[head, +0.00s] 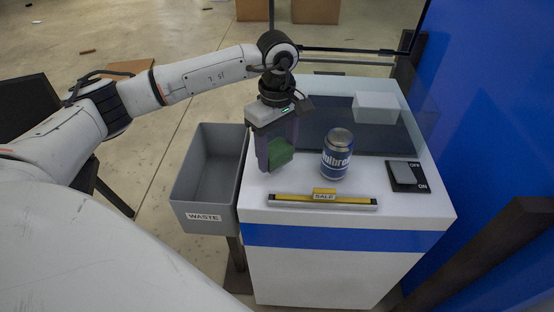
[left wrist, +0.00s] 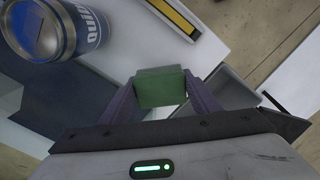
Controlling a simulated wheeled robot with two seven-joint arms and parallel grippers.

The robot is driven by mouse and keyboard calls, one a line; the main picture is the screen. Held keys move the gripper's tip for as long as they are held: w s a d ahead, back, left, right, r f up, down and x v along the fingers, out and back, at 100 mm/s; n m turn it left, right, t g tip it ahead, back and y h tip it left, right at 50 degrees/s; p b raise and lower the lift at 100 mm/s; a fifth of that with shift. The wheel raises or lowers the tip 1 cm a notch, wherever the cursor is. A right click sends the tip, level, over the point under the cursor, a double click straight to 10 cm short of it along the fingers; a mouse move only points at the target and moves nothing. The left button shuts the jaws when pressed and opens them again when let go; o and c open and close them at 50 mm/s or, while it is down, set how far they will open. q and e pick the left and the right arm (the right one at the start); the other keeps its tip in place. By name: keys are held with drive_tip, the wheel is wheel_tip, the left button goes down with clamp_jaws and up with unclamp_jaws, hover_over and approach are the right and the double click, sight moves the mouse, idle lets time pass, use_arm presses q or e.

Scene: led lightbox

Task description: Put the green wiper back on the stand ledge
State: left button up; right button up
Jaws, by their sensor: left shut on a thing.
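The green wiper (head: 280,153) is a small green block between the fingers of my left gripper (head: 276,160). My left gripper is shut on it, over the left part of the white stand top, beside the can. In the left wrist view the green wiper (left wrist: 160,87) sits between the two purple fingers (left wrist: 160,100). Whether it touches the stand top I cannot tell. The white stand (head: 345,240) has a blue stripe; its ledge cannot be singled out for sure. My right gripper is not in view.
A blue and silver can (head: 336,155) stands right of the gripper. A yellow SALE strip in a rail (head: 322,201) lies at the front edge. A switch (head: 407,175) sits at right and a white block (head: 376,107) behind. A grey WASTE bin (head: 207,185) hangs left.

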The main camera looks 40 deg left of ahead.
sight(277, 161)
use_arm(q)
drive_tip(key=shift+f, duration=1.55)
drive_tip(key=shift+f, duration=0.1)
drive_tip(key=shift+f, duration=0.15)
drive_tip(key=o, duration=1)
drive_tip(key=shift+r, duration=0.2)
wheel_tip(277, 161, up, 12)
drive_tip(key=shift+r+b, duration=0.1)
drive_tip(key=shift+b, duration=0.25)
